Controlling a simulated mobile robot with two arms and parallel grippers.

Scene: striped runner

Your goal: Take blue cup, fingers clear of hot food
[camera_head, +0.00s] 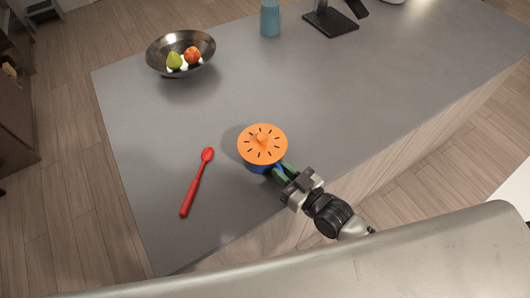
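A blue cup (257,169) stands on the grey counter, mostly hidden under a round orange lid (262,143) with dark slots and a knob. My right gripper (282,173) reaches in from the lower right with its green fingers at the cup's lower right side. A bit of blue, perhaps a handle, shows between the fingers; whether they press on it I cannot tell. Any food inside is hidden by the lid. A teal-blue cylinder (270,18) stands upright at the counter's far side. My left gripper is not in view.
A red spoon (197,182) lies left of the cup. A metal bowl (161,62) with a green pear (174,61) and a red-orange fruit (192,55) is at the back left. A black stand (330,22) is at the back. The counter's (370,105) middle right is clear.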

